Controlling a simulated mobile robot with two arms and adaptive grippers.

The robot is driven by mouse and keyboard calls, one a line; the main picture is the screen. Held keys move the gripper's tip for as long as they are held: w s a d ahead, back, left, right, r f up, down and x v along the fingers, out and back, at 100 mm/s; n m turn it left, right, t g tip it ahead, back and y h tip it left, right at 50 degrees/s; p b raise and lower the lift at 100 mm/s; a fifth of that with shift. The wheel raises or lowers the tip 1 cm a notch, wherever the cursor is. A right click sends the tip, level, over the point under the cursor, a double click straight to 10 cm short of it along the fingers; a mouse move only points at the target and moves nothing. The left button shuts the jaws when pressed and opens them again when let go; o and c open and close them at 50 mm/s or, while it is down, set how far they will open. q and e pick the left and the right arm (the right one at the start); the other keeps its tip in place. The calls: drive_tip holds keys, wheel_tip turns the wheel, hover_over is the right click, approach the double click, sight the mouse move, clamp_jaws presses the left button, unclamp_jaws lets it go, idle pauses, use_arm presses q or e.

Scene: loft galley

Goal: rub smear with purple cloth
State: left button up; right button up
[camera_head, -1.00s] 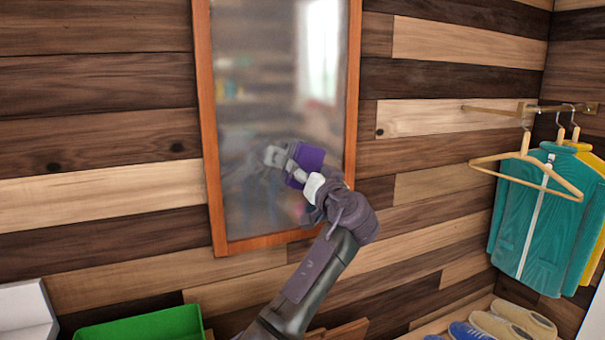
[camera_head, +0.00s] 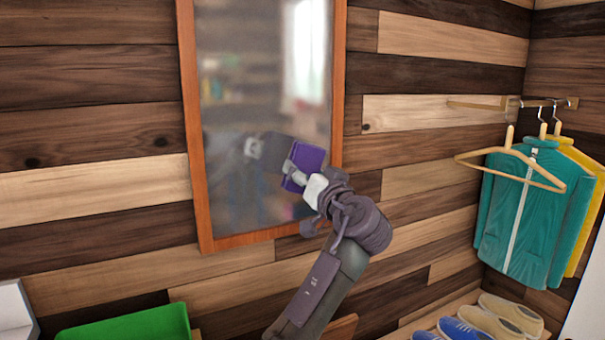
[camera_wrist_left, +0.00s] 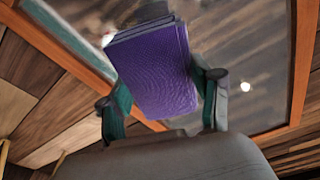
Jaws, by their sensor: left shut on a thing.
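The purple cloth (camera_head: 308,158) is a folded square pad held in my left gripper (camera_head: 298,178), in front of the lower right part of a wood-framed mirror (camera_head: 225,110). In the left wrist view the cloth (camera_wrist_left: 155,70) sits between the two fingers of the left gripper (camera_wrist_left: 160,100), which is shut on it. The mirror glass looks hazy and reflects the gripper. I cannot make out a distinct smear, and I cannot tell whether the cloth touches the glass. My right gripper is not in view.
The mirror hangs on a plank wall. At the right, a rail (camera_head: 535,102) holds a wooden hanger (camera_head: 510,155) and teal and yellow jackets (camera_head: 525,215). Shoes (camera_head: 490,318) sit on a low shelf below. A green bin (camera_head: 130,325) stands at the lower left.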

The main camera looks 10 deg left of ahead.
use_arm(q)
drive_tip(key=shift+d, duration=0.1)
drive_tip(key=shift+b+v, duration=0.45)
drive_tip(key=shift+v, duration=0.55)
drive_tip(key=shift+s+d, duration=0.25)
drive_tip(key=shift+s, duration=0.15)
drive_tip(key=shift+r, duration=0.1)
